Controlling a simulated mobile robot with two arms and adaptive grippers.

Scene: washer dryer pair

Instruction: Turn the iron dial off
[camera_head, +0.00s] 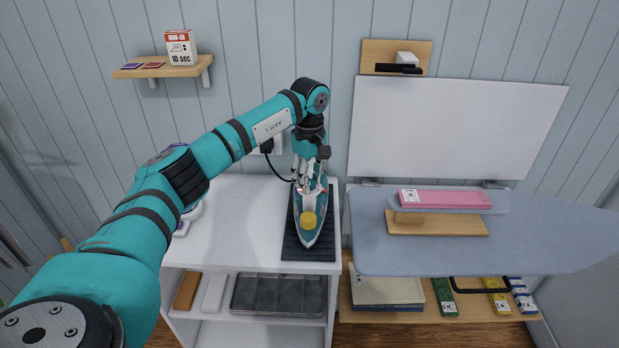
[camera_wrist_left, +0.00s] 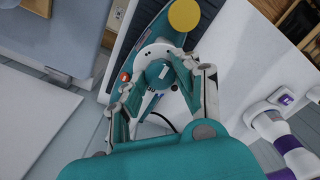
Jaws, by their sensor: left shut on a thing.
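The teal iron (camera_head: 309,237) lies on a dark ribbed mat (camera_head: 292,248) on the white cabinet top, its tip toward me. A yellow round part (camera_head: 308,220) sits near its tip. In the left wrist view, the iron (camera_wrist_left: 146,45) shows its round teal dial (camera_wrist_left: 158,73) with a white mark. My left gripper (camera_head: 308,186) comes down over the iron from behind. In the left wrist view, its fingers (camera_wrist_left: 160,85) are on both sides of the dial and shut on it. The exact fingertip contact is partly hidden. My right gripper is in neither view.
A wall shelf (camera_head: 155,72) holds a small box (camera_head: 180,47). A purple and white object (camera_wrist_left: 280,125) stands on the cabinet's left side. The cabinet top (camera_head: 240,220) between is clear.

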